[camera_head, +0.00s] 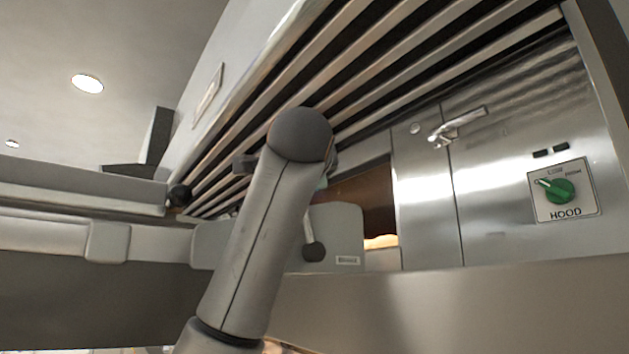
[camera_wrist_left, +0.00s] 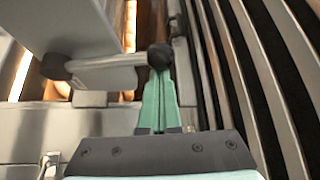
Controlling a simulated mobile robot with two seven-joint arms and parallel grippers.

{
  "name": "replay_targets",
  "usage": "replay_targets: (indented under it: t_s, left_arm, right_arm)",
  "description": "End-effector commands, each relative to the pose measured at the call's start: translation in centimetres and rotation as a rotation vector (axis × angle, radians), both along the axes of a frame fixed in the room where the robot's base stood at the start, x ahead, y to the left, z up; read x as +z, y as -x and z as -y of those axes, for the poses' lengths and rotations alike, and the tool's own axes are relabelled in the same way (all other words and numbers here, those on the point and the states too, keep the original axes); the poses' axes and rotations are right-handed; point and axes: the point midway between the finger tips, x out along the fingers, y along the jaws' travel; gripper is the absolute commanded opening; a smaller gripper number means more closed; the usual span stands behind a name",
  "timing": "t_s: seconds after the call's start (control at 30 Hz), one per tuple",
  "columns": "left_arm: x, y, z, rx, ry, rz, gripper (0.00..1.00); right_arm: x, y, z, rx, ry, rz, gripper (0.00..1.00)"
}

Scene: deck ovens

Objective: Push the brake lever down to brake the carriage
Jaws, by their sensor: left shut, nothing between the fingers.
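The brake lever (camera_head: 314,251) is a short rod with a black ball knob, hanging downward on a grey plate (camera_head: 345,228) beside a small BRAKE label (camera_head: 347,260) in the head view. My left arm crosses the middle of that view and hides part of the plate and most of the gripper. Only a bit of green finger shows there, above the knob. In the left wrist view my left gripper (camera_wrist_left: 159,77) has its green fingers shut together and empty. Its tips are by a black knob (camera_wrist_left: 160,55) on a grey bar; I cannot tell whether they touch. My right gripper is not in view.
Slanted metal slats (camera_head: 380,65) run close above and beside the arm. A steel panel with a handle (camera_head: 460,124) and a green HOOD switch (camera_head: 560,190) stands at the right. A steel ledge (camera_head: 450,300) crosses below.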

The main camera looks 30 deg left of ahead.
Motion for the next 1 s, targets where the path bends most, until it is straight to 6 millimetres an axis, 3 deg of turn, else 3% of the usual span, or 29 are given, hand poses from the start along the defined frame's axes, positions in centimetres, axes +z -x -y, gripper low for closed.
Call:
replay_targets:
  t_s: [0.27, 0.7, 1.0]
  left_arm:
    - [-1.4, 2.0, -1.0, 0.003, 0.017, 0.033, 0.0]
    - [-4.6, 5.9, -2.6, 0.002, 0.176, 0.42, 0.0]
    - [-6.6, 7.4, -3.2, 0.0, 0.262, 0.627, 0.0]
  right_arm:
    - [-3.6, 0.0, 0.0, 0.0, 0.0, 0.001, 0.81]
    - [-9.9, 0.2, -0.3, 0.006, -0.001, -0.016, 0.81]
    - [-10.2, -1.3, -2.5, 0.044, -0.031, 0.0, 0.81]
